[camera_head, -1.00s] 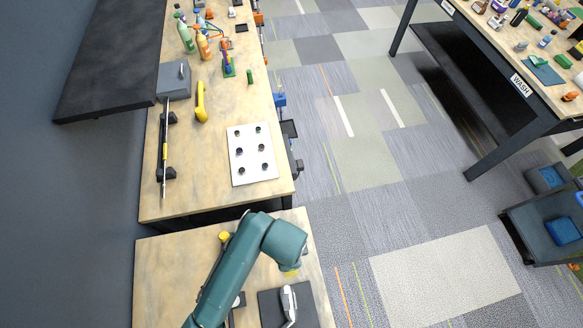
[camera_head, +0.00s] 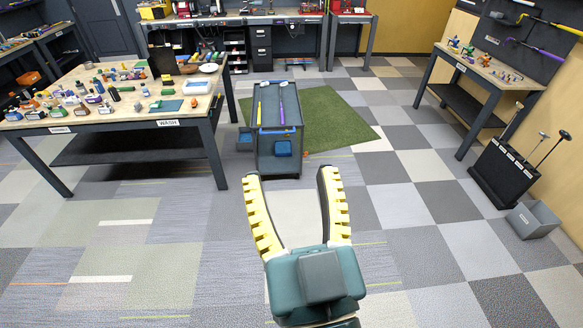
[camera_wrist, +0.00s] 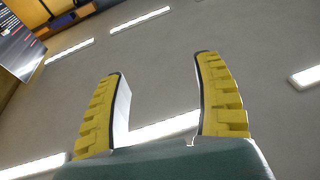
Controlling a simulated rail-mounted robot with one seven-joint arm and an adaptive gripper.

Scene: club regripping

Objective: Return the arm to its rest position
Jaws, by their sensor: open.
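My gripper (camera_head: 292,200) stands upright in the lower middle of the head view. Its two yellow-padded fingers are spread wide, with nothing between them. The rest of my arm is mostly out of view below the gripper.
A dark cart (camera_head: 278,147) holding clubs stands beyond the gripper, by a green mat (camera_head: 335,115). A black club stand (camera_head: 501,176) and a grey bin (camera_head: 534,219) are at right.

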